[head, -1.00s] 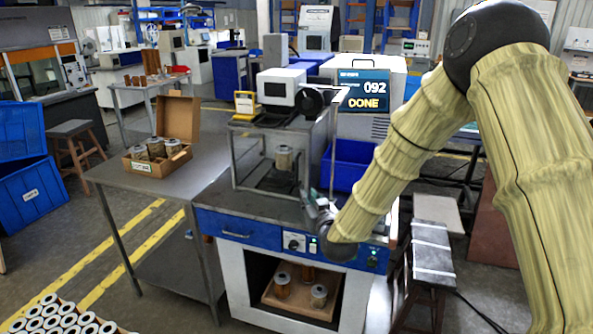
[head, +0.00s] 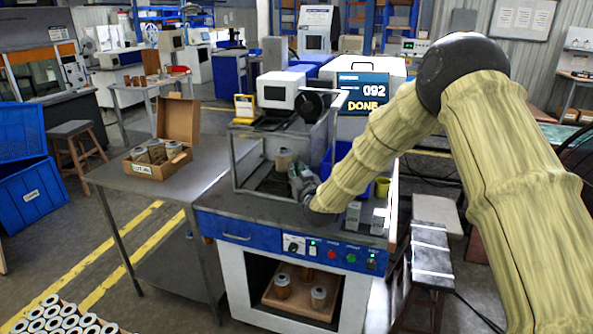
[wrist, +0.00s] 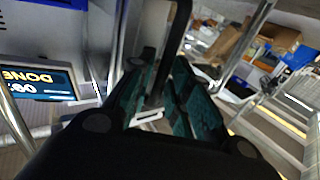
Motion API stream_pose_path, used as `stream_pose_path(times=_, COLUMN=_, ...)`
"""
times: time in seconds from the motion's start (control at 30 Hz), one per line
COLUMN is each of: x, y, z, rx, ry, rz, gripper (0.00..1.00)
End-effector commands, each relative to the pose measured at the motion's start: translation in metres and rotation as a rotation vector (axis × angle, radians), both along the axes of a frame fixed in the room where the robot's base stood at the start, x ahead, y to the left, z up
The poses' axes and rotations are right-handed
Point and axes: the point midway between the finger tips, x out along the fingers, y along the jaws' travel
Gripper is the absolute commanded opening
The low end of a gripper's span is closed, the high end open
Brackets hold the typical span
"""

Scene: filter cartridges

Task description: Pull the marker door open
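The marker (head: 240,160) is a metal-framed enclosure on the blue-fronted bench. A cartridge (head: 283,160) stands inside it. My gripper (head: 296,176) is at the front right of the enclosure, close to its right front post. The outline of the door is hard to make out in the head view. In the wrist view my gripper (wrist: 162,100) has its teal-padded fingers apart. A dark upright bar (wrist: 174,50) shows between them, likely the door handle. I cannot tell whether either finger touches it.
The monitor (head: 362,92) reads 092 DONE. An open carton (head: 158,168) with cartridges is on the left table. Small blocks (head: 353,216) stand at the bench's right. A lower bay (head: 300,298) holds a tray with cartridges. A stool (head: 430,250) stands to the right.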

Motion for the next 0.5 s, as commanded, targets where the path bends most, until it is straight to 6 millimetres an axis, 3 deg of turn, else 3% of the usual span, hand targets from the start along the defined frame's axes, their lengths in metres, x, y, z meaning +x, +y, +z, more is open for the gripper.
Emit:
stream_pose_path(times=0.4, x=0.0062, y=0.0017, z=-0.0008, rx=0.000, ry=0.001, rz=0.000, gripper=0.19)
stream_pose_path(times=0.5, x=0.0062, y=0.0017, z=-0.0007, rx=0.000, ry=0.001, rz=0.000, gripper=0.01)
